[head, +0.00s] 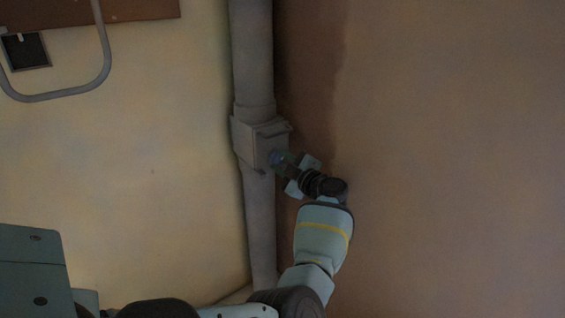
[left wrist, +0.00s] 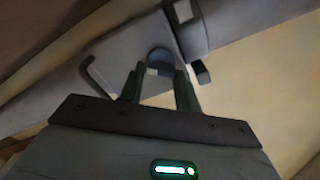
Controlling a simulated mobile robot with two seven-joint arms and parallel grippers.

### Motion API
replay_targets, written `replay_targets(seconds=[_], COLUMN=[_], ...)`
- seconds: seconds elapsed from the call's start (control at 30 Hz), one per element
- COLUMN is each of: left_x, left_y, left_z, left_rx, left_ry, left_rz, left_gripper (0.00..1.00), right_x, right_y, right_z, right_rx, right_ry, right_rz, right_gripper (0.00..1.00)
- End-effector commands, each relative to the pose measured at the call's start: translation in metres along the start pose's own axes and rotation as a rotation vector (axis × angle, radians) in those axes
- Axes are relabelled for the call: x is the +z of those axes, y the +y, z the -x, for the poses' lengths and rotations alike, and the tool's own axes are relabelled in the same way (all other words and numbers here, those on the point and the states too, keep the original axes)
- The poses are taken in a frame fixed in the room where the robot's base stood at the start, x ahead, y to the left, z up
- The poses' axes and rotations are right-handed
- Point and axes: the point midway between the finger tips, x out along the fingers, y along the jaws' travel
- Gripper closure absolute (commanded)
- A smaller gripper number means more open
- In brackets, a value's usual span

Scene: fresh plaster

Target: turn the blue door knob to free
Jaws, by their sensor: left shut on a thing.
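The blue knob (head: 276,157) sits on the front face of a grey box fitted on a vertical pipe in the head view. The fingers and wrist hide part of the knob in the head view. My right gripper is not in view.
The grey box (head: 245,140) has a latch-like bracket (head: 272,130) at its upper edge. The grey pipe (head: 252,55) runs down the wall corner. A brown panel (head: 140,9) with a curved grey bar (head: 105,60) is at upper left. The right wall is bare.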

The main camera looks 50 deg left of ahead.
Motion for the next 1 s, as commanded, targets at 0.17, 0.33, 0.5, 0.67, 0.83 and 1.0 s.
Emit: replay_targets(seconds=[0.17, 0.33, 0.5, 0.67, 0.83, 1.0], left_x=[0.001, 0.002, 0.002, 0.002, 0.002, 0.002], left_y=[-0.002, -0.004, -0.004, -0.004, -0.004, -0.004], left_z=[0.001, 0.001, 0.001, 0.001, 0.001, 0.001], left_rx=[-0.001, -0.002, -0.001, -0.001, -0.002, -0.002], left_ry=[-0.001, -0.001, -0.001, 0.000, -0.001, -0.001], left_rz=[0.165, 0.321, 0.456, 0.558, 0.631, 0.670], left_gripper=[0.90, 0.90, 0.90, 0.90, 0.90, 0.90], right_x=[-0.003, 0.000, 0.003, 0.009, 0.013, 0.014], right_y=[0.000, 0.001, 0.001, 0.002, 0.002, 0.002], right_z=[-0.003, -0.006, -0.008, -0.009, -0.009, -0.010], right_rx=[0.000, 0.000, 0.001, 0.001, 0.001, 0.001], right_ry=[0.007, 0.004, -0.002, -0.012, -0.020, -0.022], right_rz=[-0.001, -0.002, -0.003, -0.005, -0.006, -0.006], right_gripper=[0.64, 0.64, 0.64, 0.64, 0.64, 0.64])
